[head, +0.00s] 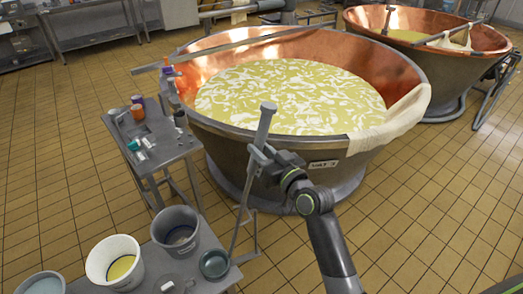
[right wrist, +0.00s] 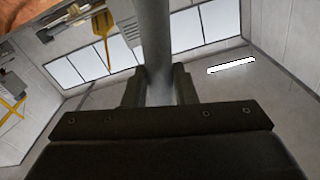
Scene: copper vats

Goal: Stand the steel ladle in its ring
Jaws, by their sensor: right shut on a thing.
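My right gripper (head: 263,157) is shut on the handle of the steel ladle (head: 265,126), in front of the near copper vat. The handle stands nearly upright, leaning slightly, and its top rises above my fingers. Its lower part runs down to the right edge of the low front table, where a round steel bowl (head: 214,264) shows at its foot. In the right wrist view the grey handle (right wrist: 153,40) passes between my two fingers (right wrist: 160,88). A thin metal bracket (head: 254,225) shows beside the handle; I cannot tell whether it carries the ring. My left gripper is not in view.
The near vat (head: 300,165) holds yellow-white curd, with cloth (head: 395,122) over its right rim. A small side table (head: 160,150) carries cups and small items. A grey bucket (head: 176,236) and a white bucket (head: 114,264) stand at the lower left. Tiled floor is clear at right.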

